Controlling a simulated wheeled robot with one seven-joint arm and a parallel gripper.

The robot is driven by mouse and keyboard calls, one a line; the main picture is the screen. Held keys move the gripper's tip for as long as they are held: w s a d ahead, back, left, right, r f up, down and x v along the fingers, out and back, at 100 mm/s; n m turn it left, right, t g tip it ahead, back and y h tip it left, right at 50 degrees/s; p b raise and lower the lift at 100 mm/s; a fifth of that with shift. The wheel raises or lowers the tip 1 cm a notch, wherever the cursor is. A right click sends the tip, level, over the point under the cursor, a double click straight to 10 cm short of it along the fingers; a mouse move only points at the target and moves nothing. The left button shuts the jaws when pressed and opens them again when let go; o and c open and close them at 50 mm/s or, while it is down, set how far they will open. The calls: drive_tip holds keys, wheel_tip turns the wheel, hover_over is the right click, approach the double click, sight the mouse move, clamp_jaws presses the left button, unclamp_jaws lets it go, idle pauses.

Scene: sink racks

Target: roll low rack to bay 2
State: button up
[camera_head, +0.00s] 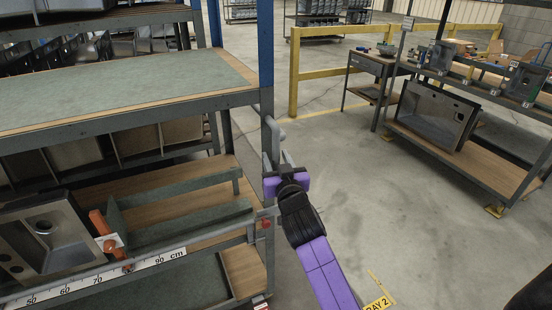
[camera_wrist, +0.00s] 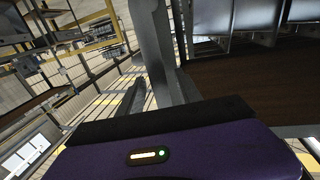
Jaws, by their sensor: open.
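A grey rack with blue upper posts (camera_head: 265,45) fills the left; I cannot tell whether it is the low rack. Its lower level holds a metal sink (camera_head: 45,228), and its front rail carries a centimetre scale (camera_head: 95,278). A grey upright bar handle (camera_head: 270,140) is at its right corner. My purple gripper (camera_head: 284,170) is open at this handle; its fingertips are largely hidden, and I cannot tell whether they touch it. A grey post beyond the purple gripper body shows in the wrist view (camera_wrist: 150,50). A yellow BAY 2 label (camera_head: 378,304) lies on the floor at the bottom.
A rack with a leaning sink (camera_head: 432,115) and small items stands at the right. A small table (camera_head: 372,65) and a yellow railing (camera_head: 310,70) are behind. An orange clamp-like part (camera_head: 108,235) sits on the left rack's rail. The concrete floor between the racks is clear.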

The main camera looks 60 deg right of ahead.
drive_tip(key=shift+c, duration=0.3)
clamp_jaws()
idle(1.1)
